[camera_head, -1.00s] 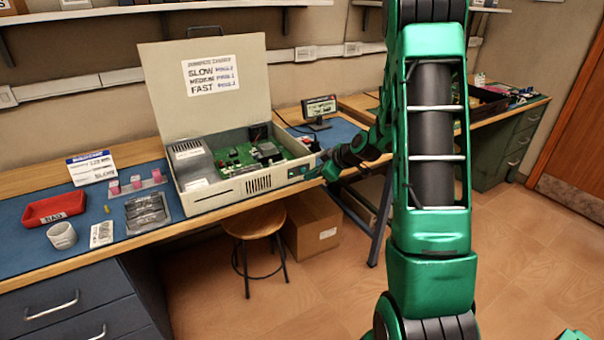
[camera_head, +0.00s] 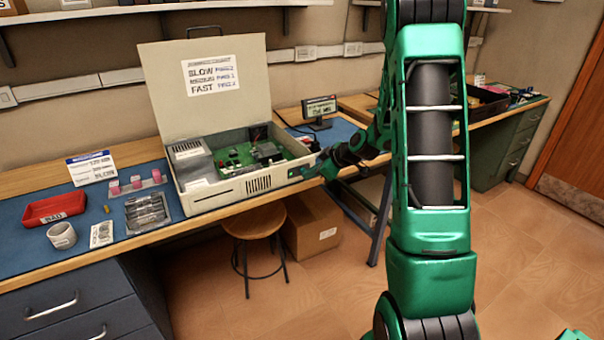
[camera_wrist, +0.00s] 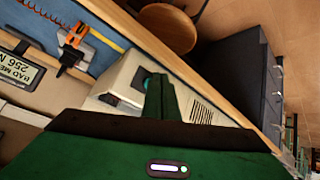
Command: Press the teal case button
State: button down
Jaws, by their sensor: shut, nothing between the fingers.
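The beige computer case (camera_head: 215,195) stands on the bench with its lid raised and a green circuit board inside. The teal button (camera_wrist: 141,79) is on the case's end panel in the wrist view, partly hidden behind my fingers. In the head view a small teal patch (camera_head: 294,172) shows at the right end of the case front. My gripper (camera_wrist: 160,82) is shut and empty, its fingertips at the panel right beside the button. I cannot tell whether they touch it. In the head view my gripper (camera_head: 324,166) is at the case's right front corner.
A small monitor (camera_head: 320,108) stands behind my gripper. A stool (camera_head: 258,224) and a cardboard box (camera_head: 312,228) are under the bench. An orange-handled tool (camera_wrist: 76,35) lies near my gripper.

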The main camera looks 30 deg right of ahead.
jog(key=shift+w, duration=0.45)
dwell(0.5)
jog(key=shift+s, duration=0.9)
jog(key=s, duration=0.5)
dwell(0.5)
dwell(0.7)
